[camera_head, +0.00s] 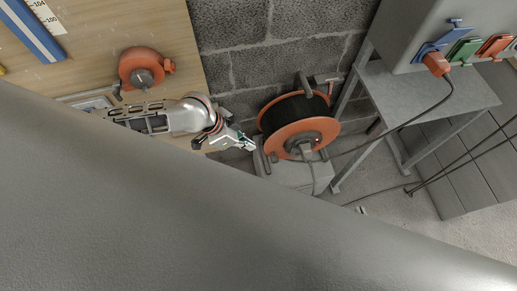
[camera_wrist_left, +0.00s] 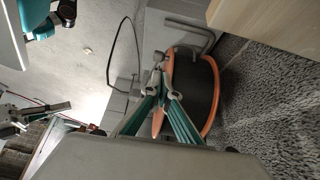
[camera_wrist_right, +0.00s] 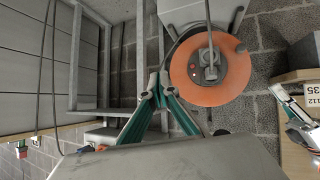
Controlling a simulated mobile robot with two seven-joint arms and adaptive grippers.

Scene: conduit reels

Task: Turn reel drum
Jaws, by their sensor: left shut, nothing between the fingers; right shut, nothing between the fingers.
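The cable reel (camera_head: 299,138) has orange flanges with black cable wound between them and sits at the foot of the block wall. A grey plug and hub are at the centre of its near flange. My left gripper (camera_head: 250,146) is shut and empty, just left of the reel. In the left wrist view its fingertips (camera_wrist_left: 160,72) overlap the reel's orange rim (camera_wrist_left: 213,117); I cannot tell whether they touch. In the right wrist view my right gripper (camera_wrist_right: 157,80) is shut and empty, left of the reel's orange face (camera_wrist_right: 230,72). My left gripper shows at the right there.
A metal stand (camera_head: 420,92) with a grey socket box (camera_head: 415,35) is right of the reel. An orange plug (camera_head: 436,64) and its black cable hang from the box. A wooden board (camera_head: 100,30) with a smaller orange reel (camera_head: 140,68) is at the left.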

